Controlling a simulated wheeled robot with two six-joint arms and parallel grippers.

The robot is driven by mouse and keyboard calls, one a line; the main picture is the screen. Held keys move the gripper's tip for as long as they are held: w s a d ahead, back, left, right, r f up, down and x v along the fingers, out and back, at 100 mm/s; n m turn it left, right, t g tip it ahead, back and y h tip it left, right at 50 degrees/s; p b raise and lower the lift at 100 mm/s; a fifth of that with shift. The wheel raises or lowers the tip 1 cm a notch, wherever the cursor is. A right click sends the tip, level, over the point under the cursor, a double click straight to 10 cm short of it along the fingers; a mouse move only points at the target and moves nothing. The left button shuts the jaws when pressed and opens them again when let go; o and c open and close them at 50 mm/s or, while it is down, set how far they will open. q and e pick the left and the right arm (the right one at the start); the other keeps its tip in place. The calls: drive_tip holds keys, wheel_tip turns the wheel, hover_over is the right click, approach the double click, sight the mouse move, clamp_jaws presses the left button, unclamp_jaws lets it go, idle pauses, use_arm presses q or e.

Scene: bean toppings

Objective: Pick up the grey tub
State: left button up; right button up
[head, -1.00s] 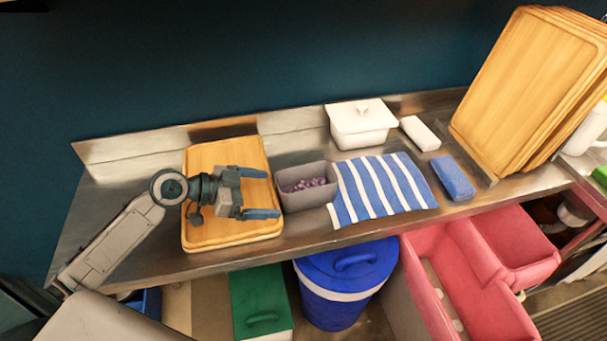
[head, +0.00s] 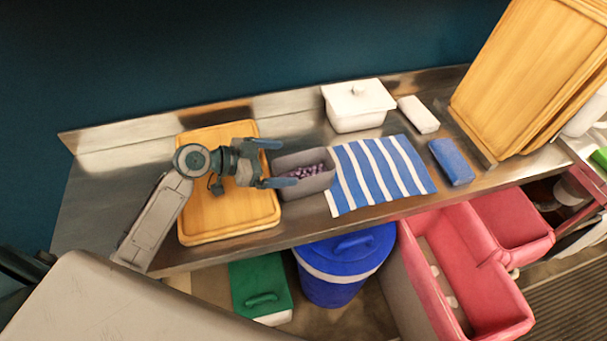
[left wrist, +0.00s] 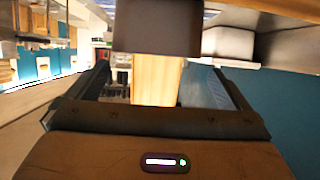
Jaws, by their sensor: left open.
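The grey tub (head: 312,186) stands on the steel counter and holds small purple beans. It is between the wooden board and the striped cloth. My left gripper (head: 275,164) is open in the head view, above the board's right edge. Its two blue fingers point right, and their tips are at the tub's left end. I cannot tell whether they touch it. In the left wrist view, grey blocky shapes fill the top, and I cannot tell surely which is the tub. My right gripper is not in view.
The wooden board (head: 225,222) lies left of the tub. The blue-and-white striped cloth (head: 378,172) lies close on its right. A white lidded container (head: 358,106) stands behind. A white block (head: 418,114) and a blue block (head: 452,161) lie further right, before tall leaning boards (head: 525,75).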

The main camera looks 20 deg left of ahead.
sight(298, 164)
use_arm(q)
drive_tip(key=shift+w+d+p, duration=0.1)
drive_tip(key=shift+d+p, duration=0.25)
drive_tip(key=p+x, duration=0.2)
drive_tip(key=x, duration=0.2)
drive_tip(key=shift+d+f+p, duration=0.25)
drive_tip(key=shift+d+p, duration=0.05)
drive_tip(key=c, duration=0.9)
drive_tip(key=shift+c, duration=1)
drive_tip(key=shift+w+r, duration=0.1)
drive_tip(key=shift+r, duration=0.05)
